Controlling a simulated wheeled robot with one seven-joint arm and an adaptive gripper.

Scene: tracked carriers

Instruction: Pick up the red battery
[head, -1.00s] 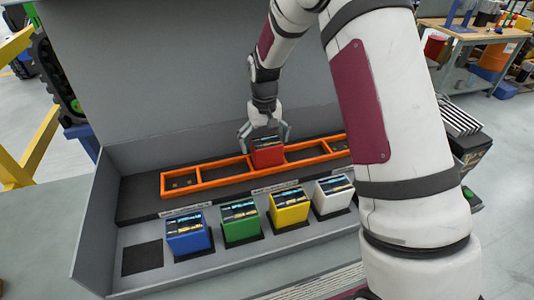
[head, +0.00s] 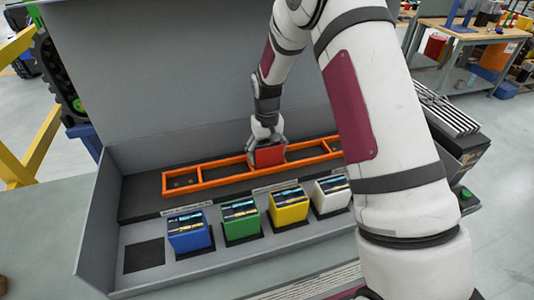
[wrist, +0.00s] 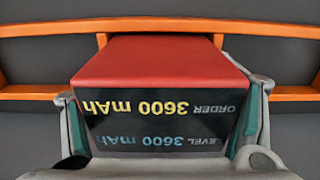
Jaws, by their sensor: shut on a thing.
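The red battery (head: 269,156) stands in a bay of the orange frame (head: 208,175) at the back of the grey bin. In the wrist view the red battery (wrist: 160,62) shows a red side and a dark face with "3600 mAh", "ORDER" and "LEVEL" lettering, upside down. My gripper (head: 268,143) is over it from above, with its fingers shut on two opposite sides. The gripper's fingers (wrist: 165,125) also show at both sides of the battery in the wrist view. I cannot tell whether the battery is lifted off its seat.
A blue battery (head: 188,233), a green battery (head: 240,221), a yellow battery (head: 289,208) and a white battery (head: 331,196) stand in a front row. An empty dark square (head: 144,256) is at the row's left end. The grey back panel (head: 170,80) rises behind.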

